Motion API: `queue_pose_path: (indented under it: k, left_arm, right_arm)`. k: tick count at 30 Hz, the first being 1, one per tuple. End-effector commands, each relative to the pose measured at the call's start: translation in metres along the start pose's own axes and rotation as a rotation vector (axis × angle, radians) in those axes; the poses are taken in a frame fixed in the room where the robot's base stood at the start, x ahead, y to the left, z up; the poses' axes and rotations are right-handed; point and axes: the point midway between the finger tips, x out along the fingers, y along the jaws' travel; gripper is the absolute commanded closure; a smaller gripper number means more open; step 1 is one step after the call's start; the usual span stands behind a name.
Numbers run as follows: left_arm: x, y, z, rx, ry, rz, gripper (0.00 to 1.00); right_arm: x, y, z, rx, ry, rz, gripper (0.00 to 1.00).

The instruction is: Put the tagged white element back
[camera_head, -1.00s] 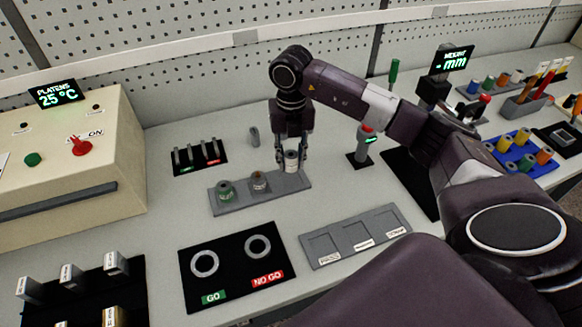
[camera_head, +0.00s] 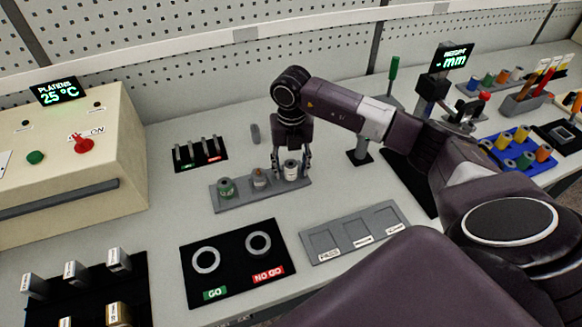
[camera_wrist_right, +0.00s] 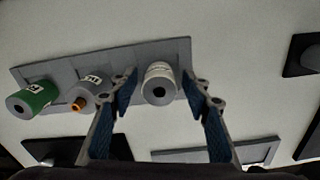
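A white cylindrical element (camera_head: 291,171) with a dark centre hole stands at the right end of the grey holder (camera_head: 238,205). The white element also shows in the right wrist view (camera_wrist_right: 159,83), with faint markings on its side. My right gripper (camera_head: 291,176) is lowered around it. Its two fingers (camera_wrist_right: 160,88) are open, one on each side, with visible gaps. A green-banded element (camera_head: 226,188) stands at the holder's left end. A grey element (camera_head: 259,179) with a white label and copper-coloured tip (camera_wrist_right: 78,104) stands in the middle. My left gripper is not in view.
A black GO / NO GO gauge plate (camera_head: 232,262) lies in front of the holder. A grey tray (camera_head: 353,233) with three labelled compartments lies to its right, looking empty. A black rack of pins (camera_head: 200,154) stands behind. A cream platen machine (camera_head: 70,170) fills the left.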

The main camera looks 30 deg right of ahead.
Motion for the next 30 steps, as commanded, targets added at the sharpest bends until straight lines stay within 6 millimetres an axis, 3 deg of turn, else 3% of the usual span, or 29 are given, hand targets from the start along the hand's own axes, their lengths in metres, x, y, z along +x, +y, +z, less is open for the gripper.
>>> queue_pose_path:
  k: [10, 21, 30]
  left_arm:
    - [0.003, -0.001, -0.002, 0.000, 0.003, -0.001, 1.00]
    - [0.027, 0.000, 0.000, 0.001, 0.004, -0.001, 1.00]
    - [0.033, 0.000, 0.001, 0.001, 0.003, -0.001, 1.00]
  right_arm:
    - [-0.011, 0.001, 0.002, 0.000, -0.004, 0.002, 0.56]
    - [-0.087, 0.001, 0.002, 0.000, -0.006, 0.003, 0.56]
    - [-0.121, 0.000, 0.001, 0.001, -0.002, 0.000, 0.56]
